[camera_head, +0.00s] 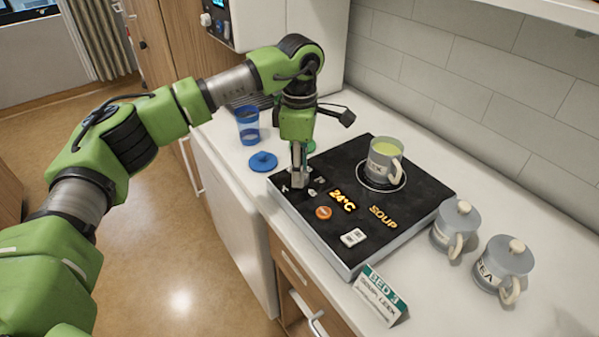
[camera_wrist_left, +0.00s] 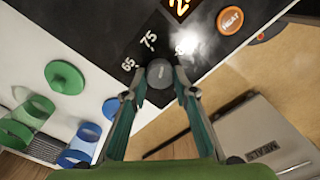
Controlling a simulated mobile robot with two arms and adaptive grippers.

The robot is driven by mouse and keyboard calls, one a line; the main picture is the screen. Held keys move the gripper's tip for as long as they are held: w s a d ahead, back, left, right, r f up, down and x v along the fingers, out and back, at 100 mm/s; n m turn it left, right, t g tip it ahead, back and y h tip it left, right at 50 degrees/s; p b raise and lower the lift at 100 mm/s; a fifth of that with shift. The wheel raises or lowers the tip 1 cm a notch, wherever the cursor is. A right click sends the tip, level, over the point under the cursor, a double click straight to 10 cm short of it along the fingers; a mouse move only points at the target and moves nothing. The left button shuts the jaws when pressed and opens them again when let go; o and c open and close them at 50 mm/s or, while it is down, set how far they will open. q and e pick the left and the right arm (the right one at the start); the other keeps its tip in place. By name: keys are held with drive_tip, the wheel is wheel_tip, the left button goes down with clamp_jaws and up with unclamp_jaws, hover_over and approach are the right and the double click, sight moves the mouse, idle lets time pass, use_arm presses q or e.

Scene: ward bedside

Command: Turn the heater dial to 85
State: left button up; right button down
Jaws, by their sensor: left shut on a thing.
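The heater (camera_head: 415,222) is a black-topped slab on the white counter, with a glowing 24°C display (camera_head: 342,201), the word SOUP and an orange HEAT button (camera_head: 323,212), which also shows in the left wrist view (camera_wrist_left: 229,20). The round dark dial (camera_wrist_left: 160,73) sits at its corner, with 65, 75 and a partly covered number around it. My left gripper (camera_head: 298,179) points down over the dial and is shut on it, one finger on each side in the left wrist view (camera_wrist_left: 159,85). The dial's pointer setting cannot be read. My right gripper is out of view.
An open mug of green soup (camera_head: 384,162) stands on the heater. Two lidded mugs (camera_head: 456,226) (camera_head: 502,264) and a BED 3 card (camera_head: 381,295) are beside it. A blue cup (camera_head: 247,126) and blue lid (camera_head: 263,161) lie left, near the counter's front edge.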

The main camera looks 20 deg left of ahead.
use_arm(q)
drive_tip(key=m, duration=0.3)
drive_tip(key=shift+w+r+m+b, duration=0.1)
drive_tip(key=shift+m+b, duration=0.2)
drive_tip(key=shift+m, duration=1.3)
drive_tip(key=o, duration=1.1)
wheel_tip(320, 180, up, 12)
